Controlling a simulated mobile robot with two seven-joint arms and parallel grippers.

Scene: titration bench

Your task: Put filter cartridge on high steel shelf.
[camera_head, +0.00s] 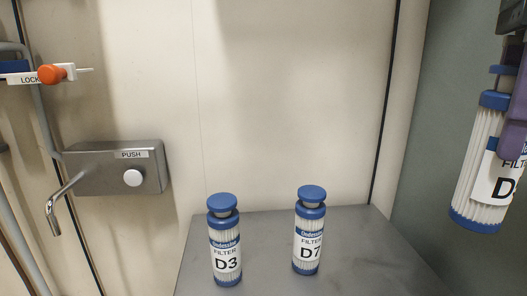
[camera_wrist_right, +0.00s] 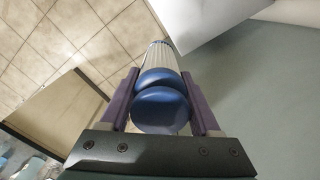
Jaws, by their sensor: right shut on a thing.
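A white pleated filter cartridge (camera_head: 480,165) with blue end caps and a label starting with "D" hangs tilted at the right edge of the head view. My right gripper (camera_head: 517,100) is shut on it near its top, partly out of frame. In the right wrist view the cartridge's blue cap (camera_wrist_right: 160,105) sits between the two purple fingers of the right gripper (camera_wrist_right: 163,100). The grey steel shelf (camera_head: 350,262) lies at the lower middle of the head view, left of the held cartridge. My left gripper is not in view.
Two upright cartridges, D3 (camera_head: 225,240) and D7 (camera_head: 309,230), stand apart on the shelf. Bare shelf surface shows right of D7. A steel box marked PUSH (camera_head: 113,167) and an orange knob (camera_head: 52,74) are on the left.

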